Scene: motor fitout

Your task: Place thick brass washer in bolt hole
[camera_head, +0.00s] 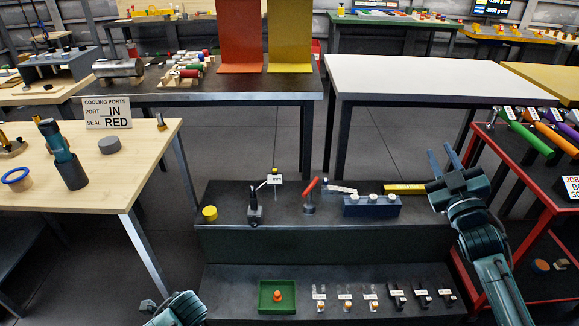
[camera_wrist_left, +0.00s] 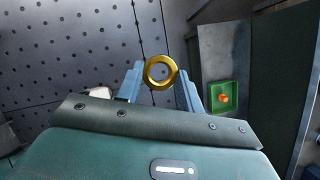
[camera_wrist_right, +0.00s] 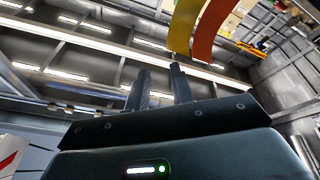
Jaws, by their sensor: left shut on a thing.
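The thick brass washer (camera_wrist_left: 161,87) is a shiny gold ring in the left wrist view. My left gripper (camera_wrist_left: 161,72) is shut on it, with a finger at each side and the ring's hole facing the camera. In the head view only part of my left arm shows at the bottom edge, and the washer cannot be made out there. My right gripper (camera_head: 449,160) is raised at the right of the head view, its fingers apart and empty. The right wrist view also shows the gap between its fingers (camera_wrist_right: 160,85). I cannot make out the bolt hole.
A dark two-level bench (camera_head: 330,240) stands ahead, with a green tray (camera_head: 262,306) holding an orange piece and several labelled holders. A wooden table (camera_head: 60,205) with a port sign is at the left. A red-framed table (camera_head: 520,190) is close to my right arm.

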